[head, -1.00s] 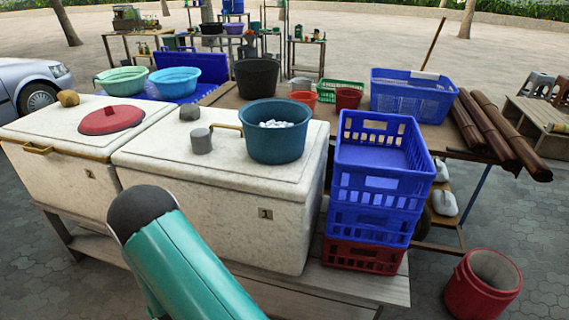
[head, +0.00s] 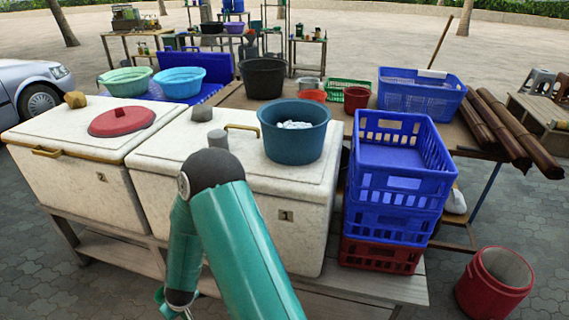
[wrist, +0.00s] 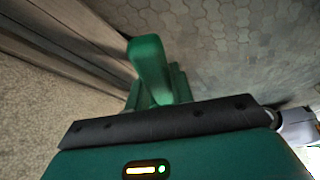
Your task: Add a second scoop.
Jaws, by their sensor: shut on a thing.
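In the head view a blue basin (head: 294,145) with white lumps (head: 295,125) in it stands on the right white chest (head: 300,205), marked 1. In the wrist view my gripper (wrist: 155,72) shows as dark green finger parts, close together, over grey paving. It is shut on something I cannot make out. In the head view my bent arm hangs in front of the chests, its lower end at the bottom edge. No scoop can be clearly told apart.
The left white chest (head: 75,165) bears a red lid (head: 122,121) and a stone (head: 75,99). Stacked blue crates (head: 400,165) stand right of the chests. A red bucket (head: 490,285) stands on the paving at the lower right. Open paving lies left and right.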

